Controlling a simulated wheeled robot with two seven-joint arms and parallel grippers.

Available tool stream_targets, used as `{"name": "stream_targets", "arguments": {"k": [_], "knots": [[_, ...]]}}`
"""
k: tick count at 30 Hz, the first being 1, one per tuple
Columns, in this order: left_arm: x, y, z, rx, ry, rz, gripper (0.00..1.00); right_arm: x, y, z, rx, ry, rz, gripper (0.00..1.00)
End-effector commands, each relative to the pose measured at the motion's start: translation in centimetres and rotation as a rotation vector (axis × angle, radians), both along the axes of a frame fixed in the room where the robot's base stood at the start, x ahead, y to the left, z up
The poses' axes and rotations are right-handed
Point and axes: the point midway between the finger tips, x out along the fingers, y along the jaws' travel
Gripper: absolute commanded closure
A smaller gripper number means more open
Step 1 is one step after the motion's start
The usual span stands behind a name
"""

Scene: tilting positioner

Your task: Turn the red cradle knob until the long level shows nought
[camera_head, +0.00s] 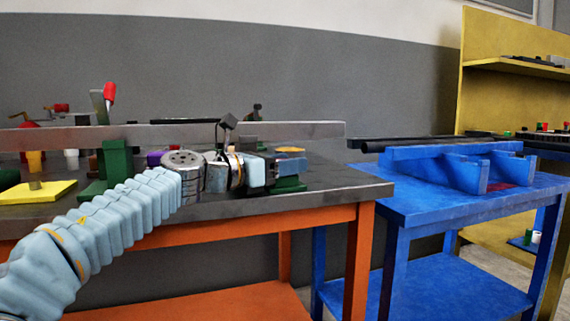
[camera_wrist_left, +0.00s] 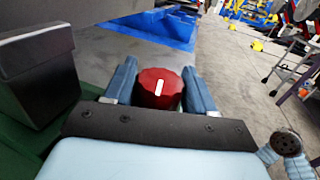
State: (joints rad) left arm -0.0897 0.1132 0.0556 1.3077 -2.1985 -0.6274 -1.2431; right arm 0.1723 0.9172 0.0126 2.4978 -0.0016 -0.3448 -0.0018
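The red cradle knob (camera_wrist_left: 158,90) has a white mark on its face and sits between the fingers of my left gripper (camera_wrist_left: 160,86) in the left wrist view. Both fingers lie against its sides with no clear gap. In the head view my left gripper (camera_head: 272,168) is at the bench's right part, beside a green block (camera_head: 288,185), and the knob is hidden there. A long grey bar (camera_head: 310,131) runs lengthwise above the bench. I cannot make out the level's reading. My right gripper is not in view.
The grey-topped orange bench (camera_head: 345,188) carries a yellow plate (camera_head: 38,192) and a red-handled clamp (camera_head: 109,94) at left. A blue table (camera_head: 420,207) with blue supports and dark bars stands at right. A dark box (camera_wrist_left: 38,75) stands left of the gripper in the wrist view.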

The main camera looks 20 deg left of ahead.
Motion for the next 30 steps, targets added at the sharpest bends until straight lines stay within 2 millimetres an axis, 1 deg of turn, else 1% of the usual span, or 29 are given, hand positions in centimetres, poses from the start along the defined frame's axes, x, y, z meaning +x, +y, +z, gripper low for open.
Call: {"name": "stream_targets", "arguments": {"k": [1,5,6,14,19,23,30], "knots": [[0.0,0.0,0.0,0.000,0.000,0.000,0.54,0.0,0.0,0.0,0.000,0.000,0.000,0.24],[0.0,0.0,0.0,0.000,0.000,0.000,0.74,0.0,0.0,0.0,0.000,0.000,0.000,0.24],[0.0,0.0,0.0,0.000,0.000,0.000,0.75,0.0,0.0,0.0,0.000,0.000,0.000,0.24],[0.0,-0.1,0.2,-0.001,0.002,0.034,0.75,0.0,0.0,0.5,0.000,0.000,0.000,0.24],[0.0,-0.1,0.4,0.000,0.003,0.117,0.75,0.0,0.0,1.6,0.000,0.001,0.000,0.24],[0.0,-0.1,0.7,-0.001,0.003,0.214,0.75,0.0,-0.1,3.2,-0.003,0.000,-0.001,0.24],[0.0,-0.2,0.8,0.000,0.003,0.432,0.75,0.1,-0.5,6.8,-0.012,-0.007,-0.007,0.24]]}}
